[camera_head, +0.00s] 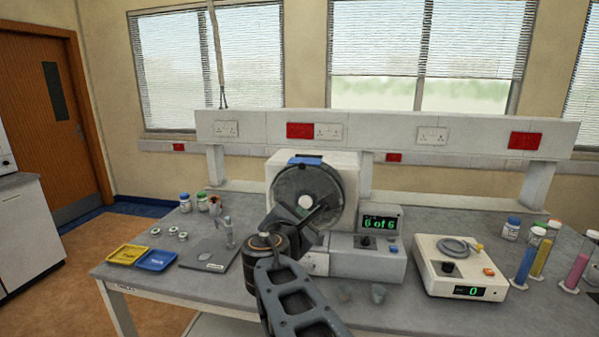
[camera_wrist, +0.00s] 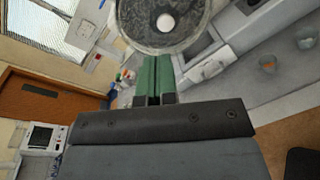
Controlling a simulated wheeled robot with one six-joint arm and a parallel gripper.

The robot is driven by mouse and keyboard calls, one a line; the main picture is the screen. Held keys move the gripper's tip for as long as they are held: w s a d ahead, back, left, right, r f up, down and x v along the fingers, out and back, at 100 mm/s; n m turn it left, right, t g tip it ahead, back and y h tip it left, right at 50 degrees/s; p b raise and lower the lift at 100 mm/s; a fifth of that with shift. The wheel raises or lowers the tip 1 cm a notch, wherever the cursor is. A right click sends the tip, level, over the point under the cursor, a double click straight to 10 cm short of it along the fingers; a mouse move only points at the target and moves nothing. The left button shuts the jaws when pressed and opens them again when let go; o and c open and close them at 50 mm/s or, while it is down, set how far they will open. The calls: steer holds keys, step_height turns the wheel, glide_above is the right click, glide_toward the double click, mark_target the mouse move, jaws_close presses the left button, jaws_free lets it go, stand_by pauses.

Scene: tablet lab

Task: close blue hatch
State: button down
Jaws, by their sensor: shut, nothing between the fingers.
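The blue hatch (camera_head: 305,161) is a small blue strip at the top rim of a round grey drum (camera_head: 290,190) on a white machine (camera_head: 345,172). I cannot tell from its angle how far it stands open. My gripper (camera_head: 321,208) is in front of the drum, below the hatch and near the white hub (camera_head: 305,202). In the wrist view its green fingers (camera_wrist: 152,82) are shut together and empty, pointing toward the drum (camera_wrist: 140,32). The hatch does not show in the wrist view. My arm hides the drum's lower part.
A display (camera_head: 380,222) reading "6 of 6" stands right of the drum. A white balance (camera_head: 459,268) reading 0 and coloured cylinders (camera_head: 541,257) are farther right. Yellow (camera_head: 127,254) and blue (camera_head: 157,260) trays lie left. A shelf (camera_head: 470,135) runs behind.

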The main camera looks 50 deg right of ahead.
step_height(320, 180, up, 3)
steer(key=n+t+h, duration=0.1)
steer(key=n+t, duration=0.1)
steer(key=n, duration=0.6)
glide_toward(302, 167)
steer(key=shift+t, duration=0.4)
steer(key=x, duration=0.7)
steer(key=shift+d+f+p, duration=0.2)
steer(key=shift+d+p, duration=0.1)
steer(key=shift+p, duration=0.05)
